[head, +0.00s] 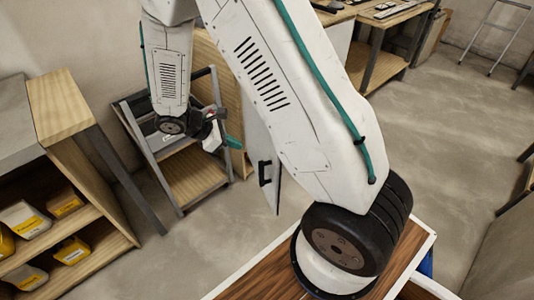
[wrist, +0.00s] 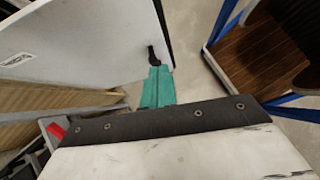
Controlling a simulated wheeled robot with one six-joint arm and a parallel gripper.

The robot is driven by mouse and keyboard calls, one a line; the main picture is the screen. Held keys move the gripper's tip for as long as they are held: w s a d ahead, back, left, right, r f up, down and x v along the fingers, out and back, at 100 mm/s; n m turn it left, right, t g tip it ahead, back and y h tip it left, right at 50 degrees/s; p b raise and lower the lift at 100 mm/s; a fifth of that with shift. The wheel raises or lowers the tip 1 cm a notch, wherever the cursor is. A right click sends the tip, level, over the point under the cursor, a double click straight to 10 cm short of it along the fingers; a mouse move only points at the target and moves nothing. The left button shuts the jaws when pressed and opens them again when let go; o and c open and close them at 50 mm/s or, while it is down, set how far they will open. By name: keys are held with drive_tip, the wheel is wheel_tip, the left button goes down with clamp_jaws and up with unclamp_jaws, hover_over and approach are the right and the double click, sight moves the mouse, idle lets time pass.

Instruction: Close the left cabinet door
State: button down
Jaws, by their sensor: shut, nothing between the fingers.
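The cabinet door (head: 260,135) is a white panel with a dark edge and a black handle (head: 265,173). It stands open, swung out from the wooden cabinet (head: 207,62), and my arm hides part of both. My gripper (head: 232,143) has teal fingers, shut and empty, up and to the left of the handle. In the wrist view the door (wrist: 85,40) fills the upper left, and the handle (wrist: 154,54) shows just beyond the fingertips (wrist: 158,72). I cannot tell whether they touch.
A grey-framed cart (head: 190,178) with wooden shelves stands behind and left of my gripper. A wooden shelf unit (head: 62,95) with yellow and white containers is at the far left. Workbenches (head: 375,35) stand at the back. The floor at right is open.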

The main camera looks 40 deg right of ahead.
wheel_tip(320, 180, down, 2)
approach(275, 157)
wheel_tip(275, 157, down, 3)
drive_tip(key=d, duration=0.1)
drive_tip(key=s+d+f, duration=0.1)
drive_tip(key=shift+s+d+n, duration=0.1)
drive_tip(key=shift+d+n, duration=0.2)
drive_tip(key=shift+n, duration=0.1)
drive_tip(key=shift+s+d, duration=0.2)
drive_tip(key=shift+d, duration=0.3)
